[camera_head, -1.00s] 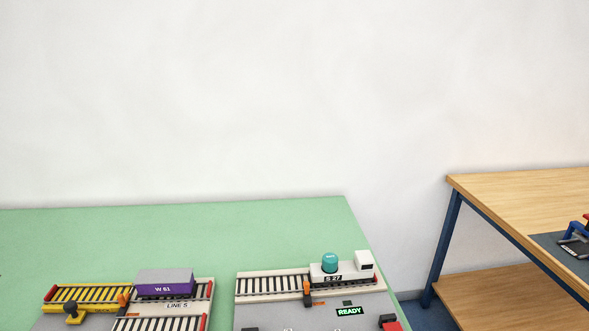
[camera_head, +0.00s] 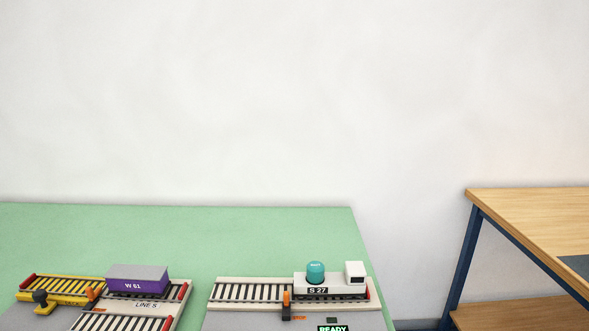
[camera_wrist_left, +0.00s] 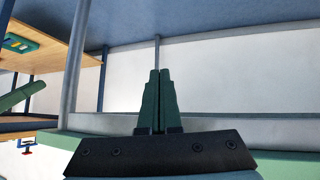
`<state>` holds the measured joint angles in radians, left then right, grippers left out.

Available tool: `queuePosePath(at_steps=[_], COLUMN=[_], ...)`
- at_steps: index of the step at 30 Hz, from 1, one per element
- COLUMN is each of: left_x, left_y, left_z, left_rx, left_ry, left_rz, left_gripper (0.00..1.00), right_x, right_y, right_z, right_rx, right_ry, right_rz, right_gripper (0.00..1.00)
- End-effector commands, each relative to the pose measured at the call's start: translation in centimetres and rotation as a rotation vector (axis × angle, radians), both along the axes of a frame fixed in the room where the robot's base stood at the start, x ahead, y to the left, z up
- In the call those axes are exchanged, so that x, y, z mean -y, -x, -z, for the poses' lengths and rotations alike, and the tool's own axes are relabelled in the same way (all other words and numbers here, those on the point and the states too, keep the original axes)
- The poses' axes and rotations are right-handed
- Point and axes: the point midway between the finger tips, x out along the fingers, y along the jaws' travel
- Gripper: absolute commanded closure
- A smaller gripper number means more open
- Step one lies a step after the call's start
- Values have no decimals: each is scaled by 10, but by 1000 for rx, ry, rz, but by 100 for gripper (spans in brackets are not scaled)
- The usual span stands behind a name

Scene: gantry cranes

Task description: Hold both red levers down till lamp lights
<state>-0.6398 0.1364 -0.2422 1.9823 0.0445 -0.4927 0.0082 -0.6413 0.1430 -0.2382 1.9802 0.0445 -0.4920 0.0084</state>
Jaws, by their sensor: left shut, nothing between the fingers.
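My left gripper (camera_wrist_left: 155,72) shows in the left wrist view with its two green fingers together and nothing between them. It is not in the head view, and my right gripper is in neither view. No red lever can be made out now. A grey panel (camera_head: 255,321) runs off the bottom edge of the head view on the green table (camera_head: 270,240). A lit green READY sign (camera_head: 332,328) sits on it, cut by the picture's edge. I cannot tell any other lamp.
A track with a white wagon marked S 27 (camera_head: 335,289) and a teal knob (camera_head: 315,271) lies behind the panel. To the left are a purple wagon (camera_head: 137,286) and a yellow track (camera_head: 62,288). A wooden table (camera_head: 540,215) stands at right, across a gap.

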Motion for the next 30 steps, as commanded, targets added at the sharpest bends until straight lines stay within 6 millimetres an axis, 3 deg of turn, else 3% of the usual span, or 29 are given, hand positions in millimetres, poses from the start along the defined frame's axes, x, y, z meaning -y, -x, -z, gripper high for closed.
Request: queuePosePath(at_steps=[12, 20, 23, 30], left_x=[-8, -13, -1, 45], left_y=[-3, -38, -55, -67], left_z=[5, 25, 25, -4], left_rx=[16, 255, 381, 414], left_ry=[-34, -222, -219, 131], left_rz=[9, 208, 336, 414], left_gripper=[100, 100, 100, 100], right_x=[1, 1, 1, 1], right_y=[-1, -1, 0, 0], right_z=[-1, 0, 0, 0], right_rx=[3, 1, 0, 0], right_ry=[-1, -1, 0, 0], right_rz=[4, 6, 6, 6], right_gripper=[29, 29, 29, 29])
